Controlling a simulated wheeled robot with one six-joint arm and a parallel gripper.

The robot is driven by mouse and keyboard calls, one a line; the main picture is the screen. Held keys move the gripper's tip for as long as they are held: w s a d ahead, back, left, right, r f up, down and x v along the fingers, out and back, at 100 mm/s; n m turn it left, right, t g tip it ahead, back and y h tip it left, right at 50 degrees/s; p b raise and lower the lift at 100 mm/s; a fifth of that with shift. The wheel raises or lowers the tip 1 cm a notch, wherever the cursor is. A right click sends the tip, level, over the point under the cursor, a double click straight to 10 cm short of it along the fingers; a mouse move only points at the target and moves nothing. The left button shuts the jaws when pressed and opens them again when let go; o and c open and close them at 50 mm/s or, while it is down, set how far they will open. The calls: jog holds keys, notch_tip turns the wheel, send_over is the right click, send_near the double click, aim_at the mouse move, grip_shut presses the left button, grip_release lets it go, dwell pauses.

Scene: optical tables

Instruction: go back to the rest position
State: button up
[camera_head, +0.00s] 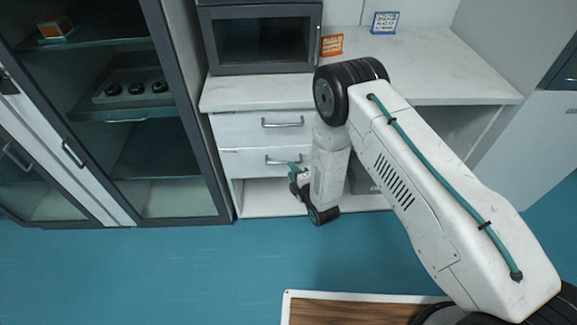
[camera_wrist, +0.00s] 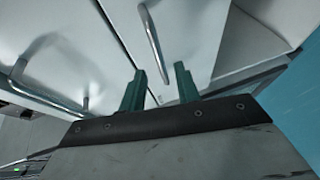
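My gripper (camera_head: 297,178) hangs low in front of the white drawer cabinet in the head view, near the lower drawer and the open space under it. In the wrist view, the two green fingers of my gripper (camera_wrist: 156,80) stand apart with nothing held between them. Beyond the fingers is a white drawer front with a metal handle (camera_wrist: 152,40). The handle lies past the fingertips, and I see no grip on it. My white arm reaches in from the lower right of the head view.
The upper drawer handle (camera_head: 283,123) and lower drawer handle (camera_head: 284,160) face me. A glass-door cabinet (camera_head: 165,100) stands at left. A dark-fronted appliance (camera_head: 265,40) sits on the white counter (camera_head: 440,75). A wooden-topped surface (camera_head: 350,312) is at the bottom. Blue floor (camera_head: 150,270) is clear at left.

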jog(key=shift+s+d+r, duration=0.1)
jog(key=shift+s+d, duration=0.1)
jog(key=shift+s, duration=0.25)
jog(key=s+d+f+m+g+h, duration=0.5)
jog(key=s+f+m+g, duration=0.1)
jog(key=g, duration=0.1)
jog(key=s+d+r+m+g+h, duration=0.1)
jog(key=s+d+r+m+g, duration=0.2)
jog(key=r, duration=0.7)
jog(key=s+d+r+m+g+h, duration=0.1)
jog(key=s+d+r+m+g, duration=0.1)
jog(key=s+d+r+m, duration=0.5)
jog(key=d+r+g+h, duration=0.2)
jog(key=d+r, duration=0.1)
jog(key=r, duration=0.9)
jog(key=s+d+r+m+t, duration=0.1)
jog(key=s+d+r+m, duration=0.2)
jog(key=s+r, duration=0.7)
jog(key=s+d+r+m, duration=0.4)
jog(key=s+d+r, duration=0.4)
jog(key=r, duration=0.8)
jog(key=s, duration=0.3)
jog(key=shift+s+d+t+y, duration=0.2)
jog(key=shift+s+t+y, duration=0.05)
jog(key=shift+t+y, duration=0.15)
